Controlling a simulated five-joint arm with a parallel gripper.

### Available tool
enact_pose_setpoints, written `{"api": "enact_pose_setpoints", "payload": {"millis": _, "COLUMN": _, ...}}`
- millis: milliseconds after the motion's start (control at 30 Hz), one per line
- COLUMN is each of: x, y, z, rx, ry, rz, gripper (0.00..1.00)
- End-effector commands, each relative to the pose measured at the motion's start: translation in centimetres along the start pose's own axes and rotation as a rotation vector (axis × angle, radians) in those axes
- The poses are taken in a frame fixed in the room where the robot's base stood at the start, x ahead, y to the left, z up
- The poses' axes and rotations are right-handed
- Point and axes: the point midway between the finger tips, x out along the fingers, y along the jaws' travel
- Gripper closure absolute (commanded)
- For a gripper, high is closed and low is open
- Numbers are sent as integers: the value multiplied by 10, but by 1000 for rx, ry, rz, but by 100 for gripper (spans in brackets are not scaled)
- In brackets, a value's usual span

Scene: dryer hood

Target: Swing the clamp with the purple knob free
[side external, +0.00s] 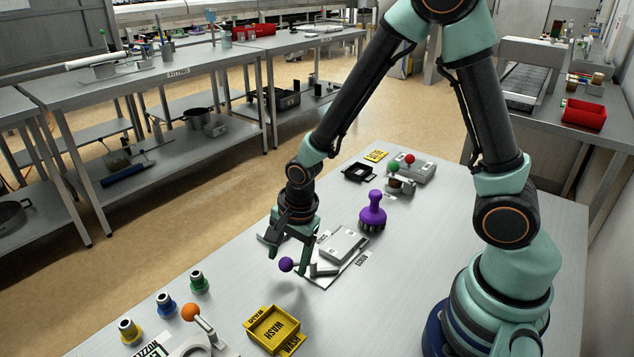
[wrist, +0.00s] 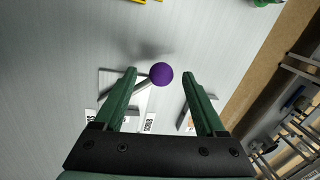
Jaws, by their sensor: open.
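The purple ball knob (side external: 286,264) sits at the end of a grey clamp lever (side external: 322,270) beside a grey block (side external: 342,244) on a pale plate. In the wrist view the purple knob (wrist: 161,74) shows between the tips of my two green fingers, with a gap on each side. My gripper (side external: 287,254) is open above the plate's near-left end, its fingers around the knob's place. Whether a finger touches the lever cannot be told. My fingers and palm hide much of the block in the wrist view.
A purple-handled brush (side external: 373,210) stands behind the block. A yellow WASH tray (side external: 272,330), an orange-knobbed lever (side external: 190,312) and several coloured nozzles (side external: 165,305) are in front. A grey unit with red and green knobs (side external: 410,170) stands farther back. Bare bench lies to the left.

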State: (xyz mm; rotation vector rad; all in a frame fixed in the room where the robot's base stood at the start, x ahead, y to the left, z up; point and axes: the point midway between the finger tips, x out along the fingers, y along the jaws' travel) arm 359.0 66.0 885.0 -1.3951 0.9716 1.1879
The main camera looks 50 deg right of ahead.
Motion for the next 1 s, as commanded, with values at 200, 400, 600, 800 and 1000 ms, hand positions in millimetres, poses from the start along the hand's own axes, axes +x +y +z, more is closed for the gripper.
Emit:
{"api": "enact_pose_setpoints", "payload": {"millis": 200, "x": 8, "y": 0, "z": 0, "rx": 0, "ry": 0, "rz": 0, "gripper": 27}}
{"api": "enact_pose_setpoints", "payload": {"millis": 400, "x": 8, "y": 0, "z": 0, "rx": 0, "ry": 0, "rz": 0, "gripper": 27}}
{"api": "enact_pose_setpoints", "payload": {"millis": 600, "x": 8, "y": 0, "z": 0, "rx": 0, "ry": 0, "rz": -1, "gripper": 89}}
{"api": "enact_pose_setpoints", "payload": {"millis": 800, "x": 7, "y": 0, "z": 0, "rx": 0, "ry": 0, "rz": -2, "gripper": 100}}
{"api": "enact_pose_setpoints", "payload": {"millis": 1000, "x": 7, "y": -1, "z": -1, "rx": 0, "ry": 0, "rz": -3, "gripper": 100}}
